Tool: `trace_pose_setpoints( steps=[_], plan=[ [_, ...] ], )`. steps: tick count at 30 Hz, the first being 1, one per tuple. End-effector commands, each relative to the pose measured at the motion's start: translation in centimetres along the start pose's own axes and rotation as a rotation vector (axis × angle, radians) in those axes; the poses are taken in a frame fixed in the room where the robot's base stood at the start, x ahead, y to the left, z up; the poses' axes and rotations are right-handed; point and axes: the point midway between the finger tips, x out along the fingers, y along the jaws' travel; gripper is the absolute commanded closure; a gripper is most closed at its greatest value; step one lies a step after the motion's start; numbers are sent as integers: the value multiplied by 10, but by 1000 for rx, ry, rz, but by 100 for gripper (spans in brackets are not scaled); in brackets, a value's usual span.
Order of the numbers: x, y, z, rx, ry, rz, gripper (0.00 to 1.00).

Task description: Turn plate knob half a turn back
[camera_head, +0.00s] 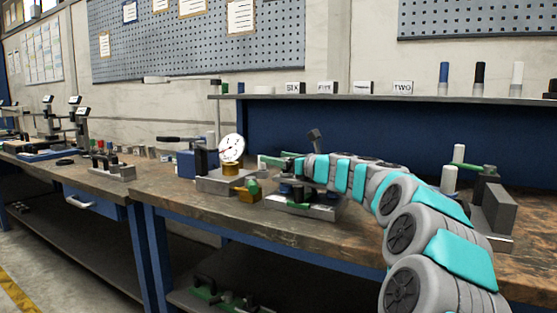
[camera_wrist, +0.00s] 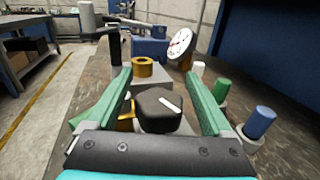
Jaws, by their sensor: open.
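In the wrist view, a black knob (camera_wrist: 158,112) with a white mark line on its top sits between the two green fingers of my gripper (camera_wrist: 157,75). The white line slants from upper left to lower right. The fingers are spread on either side of the knob, with a visible gap at each side near its top. In the head view, my gripper (camera_head: 275,161) is over a light metal plate (camera_head: 318,212) on the workbench. There the knob cannot be clearly made out behind my gripper and arm.
A dial gauge (camera_head: 232,148) and a brass cylinder (camera_head: 232,168) stand beyond my gripper. In the wrist view, a white peg (camera_wrist: 198,69), a green peg (camera_wrist: 221,90) and a blue peg (camera_wrist: 260,122) stand close to the right finger. A shelf (camera_head: 400,98) runs above the bench.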

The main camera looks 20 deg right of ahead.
Motion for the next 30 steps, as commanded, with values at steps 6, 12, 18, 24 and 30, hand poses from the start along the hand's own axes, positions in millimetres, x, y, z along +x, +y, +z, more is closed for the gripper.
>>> trace_pose_setpoints(
  steps=[6,12,18,24,30],
  plan=[
    [0,-1,15,-5,0,-2,15],
    [-2,0,36,-2,0,-2,15],
    [-15,10,38,0,-2,0,15],
    [-32,22,38,1,0,1,15],
    [-55,38,40,1,0,1,15]
  ],
)
